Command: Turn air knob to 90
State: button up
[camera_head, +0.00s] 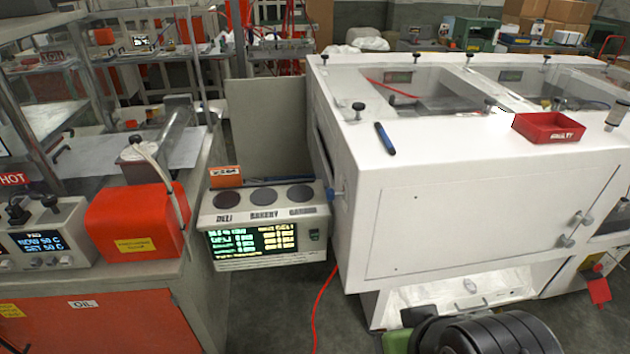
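No knob in view carries a readable "air" label, so I cannot tell which one is the air knob. A control box (75,225) at the far left has a lit display (40,241) reading about "NOW 50 C, SET 50 C". A black knob (17,212) sits on its top, and small knobs show on its front below the display. My gripper is not in view.
A scale-like unit (265,221) with three dark discs and a lit screen stands mid-left. A red box (137,224) sits on the left bench. A red tray (548,127) and blue pen (385,138) lie on the white machine. A red cable (320,300) crosses the floor.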

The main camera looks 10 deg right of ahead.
aim_at(331, 195)
jog(key=i, duration=0.2)
jog(key=i+j+u, duration=0.2)
jog(key=u, duration=0.15)
jog(key=i+j+u, duration=0.2)
jog(key=u, duration=0.15)
jog(key=i+j+u, duration=0.1)
jog(key=i+u, duration=0.2)
